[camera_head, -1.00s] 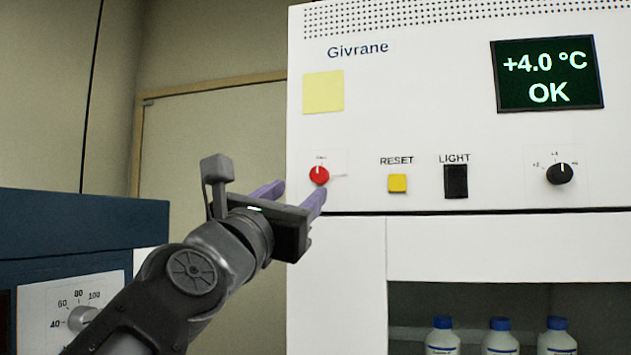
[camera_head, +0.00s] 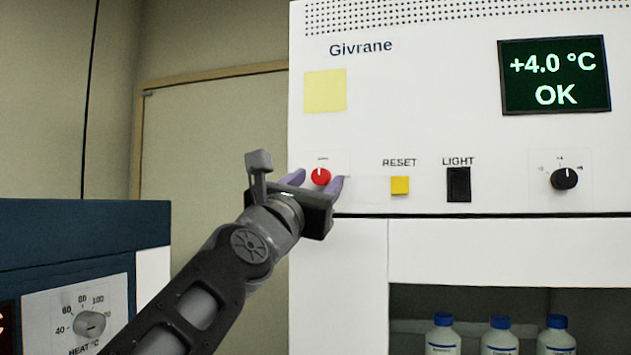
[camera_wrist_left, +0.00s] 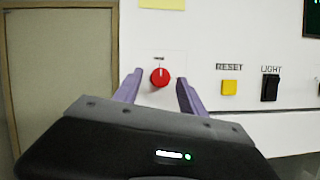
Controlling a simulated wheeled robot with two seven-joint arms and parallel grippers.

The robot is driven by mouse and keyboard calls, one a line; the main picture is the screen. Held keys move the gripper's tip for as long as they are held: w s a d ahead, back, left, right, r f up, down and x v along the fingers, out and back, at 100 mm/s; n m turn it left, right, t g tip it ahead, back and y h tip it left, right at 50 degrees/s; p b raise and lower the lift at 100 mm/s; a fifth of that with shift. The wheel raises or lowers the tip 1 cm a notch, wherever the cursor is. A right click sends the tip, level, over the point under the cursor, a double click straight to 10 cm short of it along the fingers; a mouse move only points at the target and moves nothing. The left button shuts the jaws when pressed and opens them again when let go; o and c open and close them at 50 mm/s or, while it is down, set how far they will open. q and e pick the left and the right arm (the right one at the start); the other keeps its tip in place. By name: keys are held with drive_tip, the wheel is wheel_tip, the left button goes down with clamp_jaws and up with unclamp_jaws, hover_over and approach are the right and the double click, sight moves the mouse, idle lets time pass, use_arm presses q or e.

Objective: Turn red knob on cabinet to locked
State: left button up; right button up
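The red knob (camera_head: 320,177) is on the white cabinet's (camera_head: 420,120) front panel, near its left edge. A white pointer mark on the knob points up; the small label above it is too small to read. My left gripper (camera_head: 319,181) is open, with its purple fingers reaching towards the panel on either side of the knob. In the left wrist view the knob (camera_wrist_left: 160,77) sits between the two spread finger tips (camera_wrist_left: 158,80), and I see no contact. My right gripper is not in view.
A yellow RESET button (camera_head: 400,185), a black LIGHT switch (camera_head: 458,184) and a black dial (camera_head: 564,178) are to the right on the panel. Blue-capped bottles (camera_head: 500,335) stand in the opening below. A blue unit (camera_head: 80,240) with a heat dial (camera_head: 90,324) is at left.

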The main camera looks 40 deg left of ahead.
use_arm(q)
clamp_jaws()
idle(0.3)
drive_tip(key=shift+m+h, duration=0.4)
drive_tip(key=m+h, duration=0.1)
drive_tip(key=m, duration=0.1)
drive_tip(key=m+h, duration=0.1)
drive_tip(key=m, duration=0.1)
drive_tip(key=shift+s+a+r+m, duration=0.1)
drive_tip(key=shift+a+r+m, duration=0.05)
drive_tip(key=shift+m, duration=0.15)
drive_tip(key=m+h, duration=0.1)
drive_tip(key=m, duration=0.1)
drive_tip(key=m+h+p, duration=0.1)
drive_tip(key=m, duration=0.1)
drive_tip(key=m+g+h+p, duration=0.1)
drive_tip(key=m, duration=0.2)
drive_tip(key=shift+a+r, duration=0.2)
drive_tip(key=shift+a, duration=0.05)
drive_tip(key=m+g+h, duration=0.1)
drive_tip(key=m, duration=0.2)
drive_tip(key=shift+m+g, duration=0.3)
drive_tip(key=shift+m, duration=0.1)
drive_tip(key=m+g, duration=0.1)
drive_tip(key=m, duration=0.1)
drive_tip(key=m+g, duration=0.1)
drive_tip(key=m, duration=0.2)
drive_tip(key=shift+r, duration=0.2)
